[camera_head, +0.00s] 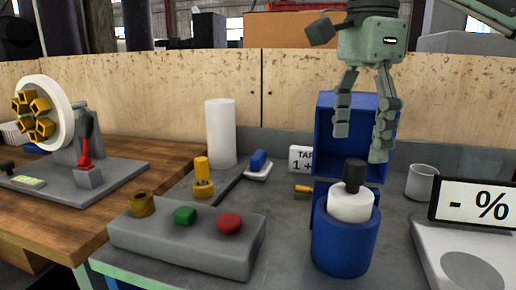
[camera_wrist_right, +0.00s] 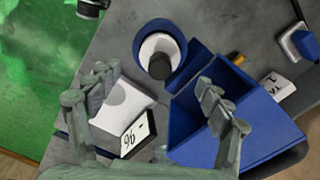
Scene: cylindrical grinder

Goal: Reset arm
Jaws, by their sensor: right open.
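My right gripper (camera_head: 361,135) hangs open and empty at the upper right of the head view, with its fingers pointing down. It is above a white cylinder with a black knob (camera_head: 350,203) that sits in a blue round holder (camera_head: 344,248). In the right wrist view the open fingers of my right gripper (camera_wrist_right: 158,100) frame the scene, and the black-knobbed cylinder (camera_wrist_right: 160,52) shows beyond them, apart from both fingers. My left gripper is not in view.
A blue open box (camera_head: 325,145) stands behind the holder. A display reading "- %" (camera_head: 475,203) and a grey cup (camera_head: 421,182) are at the right. A button panel (camera_head: 185,243) is at front left; a white wheel device (camera_head: 52,115) stands on the wooden table.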

